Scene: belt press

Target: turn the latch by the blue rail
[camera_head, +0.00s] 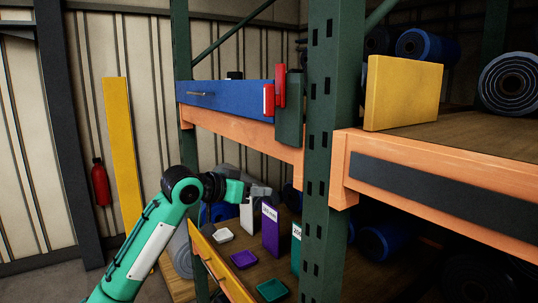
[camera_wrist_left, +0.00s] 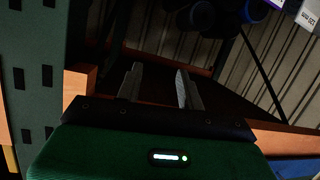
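The blue rail (camera_head: 225,95) is a long blue front with a thin silver handle, on an orange shelf beam. A red latch (camera_head: 280,86) stands upright at its right end, beside a dark green block (camera_head: 290,108). My left gripper (camera_head: 264,191) is below the rail and the latch, apart from both, in front of the lower shelf. In the left wrist view its two grey fingers (camera_wrist_left: 160,88) stand apart with nothing between them. The latch cannot be made out there; a blue strip (camera_wrist_left: 296,168) shows at the lower right. My right gripper is not in view.
A dark green post (camera_head: 330,130) stands just right of the latch. A yellow box (camera_head: 403,93) and dark rolls (camera_head: 512,84) sit on the right shelf. Purple (camera_head: 270,230) and white boxes and small trays (camera_head: 271,290) are on the lower shelf.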

